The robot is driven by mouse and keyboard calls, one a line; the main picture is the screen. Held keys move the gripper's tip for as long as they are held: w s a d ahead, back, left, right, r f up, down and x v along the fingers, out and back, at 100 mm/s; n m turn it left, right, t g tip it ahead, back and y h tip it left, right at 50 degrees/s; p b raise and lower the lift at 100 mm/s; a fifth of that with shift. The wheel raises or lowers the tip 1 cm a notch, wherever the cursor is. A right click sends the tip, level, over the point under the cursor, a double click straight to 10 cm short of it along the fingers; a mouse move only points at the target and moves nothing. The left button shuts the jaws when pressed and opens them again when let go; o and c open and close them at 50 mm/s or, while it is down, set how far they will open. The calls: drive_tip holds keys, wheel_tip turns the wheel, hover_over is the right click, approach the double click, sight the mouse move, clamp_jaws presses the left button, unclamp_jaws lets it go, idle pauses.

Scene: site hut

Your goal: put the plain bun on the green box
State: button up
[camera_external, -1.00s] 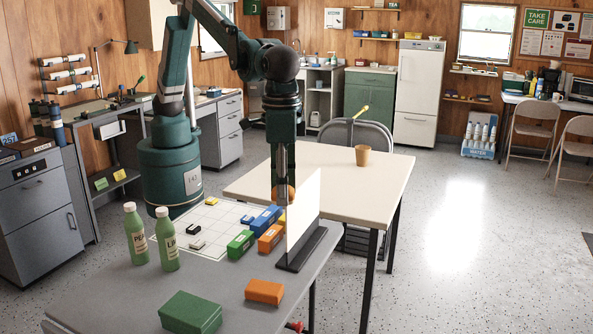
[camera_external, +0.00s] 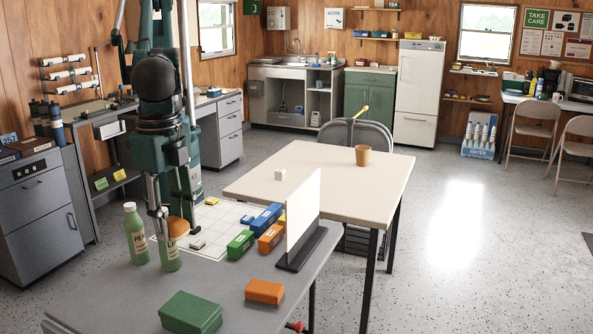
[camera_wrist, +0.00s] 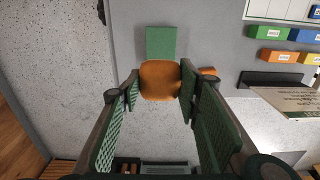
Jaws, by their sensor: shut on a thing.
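My gripper (camera_external: 168,226) is shut on the plain bun (camera_external: 178,227), a smooth orange-brown roll, and holds it above the grey table behind the green bottles. In the wrist view the bun (camera_wrist: 160,81) sits between the two fingers of my gripper (camera_wrist: 158,86). The green box (camera_external: 190,312) lies at the table's front edge, apart from the bun and nearer the camera. In the wrist view the green box (camera_wrist: 161,42) shows just beyond the bun, its near end hidden by it.
Two green bottles (camera_external: 137,234) stand close to my gripper, one partly in front of it. An orange box (camera_external: 264,291) lies right of the green box. Small labelled boxes (camera_external: 241,244) and an upright white panel (camera_external: 302,217) stand farther right. The table's middle is clear.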

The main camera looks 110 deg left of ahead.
hover_over(189, 307)
wheel_tip(189, 307, down, 11)
drive_tip(key=shift+r, duration=0.2)
drive_tip(key=shift+f+b, duration=0.4)
drive_tip(key=shift+f, duration=2.75)
drive_tip(key=shift+f, duration=1.85)
drive_tip(key=shift+f+b, duration=0.15)
drive_tip(key=shift+b, duration=0.15)
drive_tip(key=o, duration=0.9)
